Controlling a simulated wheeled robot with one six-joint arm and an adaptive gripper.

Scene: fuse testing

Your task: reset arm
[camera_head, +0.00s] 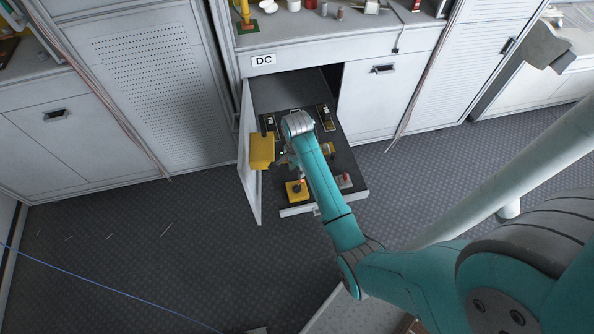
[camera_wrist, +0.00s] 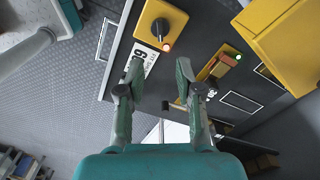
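In the head view the gripper is mostly hidden behind the arm's end. The fingers are over the dark panel, near a yellow box with a black rotary knob (camera_wrist: 160,28). A small orange light glows beside the knob. This yellow knob box also shows in the head view (camera_head: 296,191). A brown block in a yellow holder (camera_wrist: 222,66) lies to the right of the fingers.
A yellow box (camera_head: 262,151) stands at the drawer's left side, and it looms at the upper right of the wrist view (camera_wrist: 288,35). A grey box with a red part (camera_head: 343,181) sits near the drawer's front right. Cabinets flank the drawer. The floor at left is clear.

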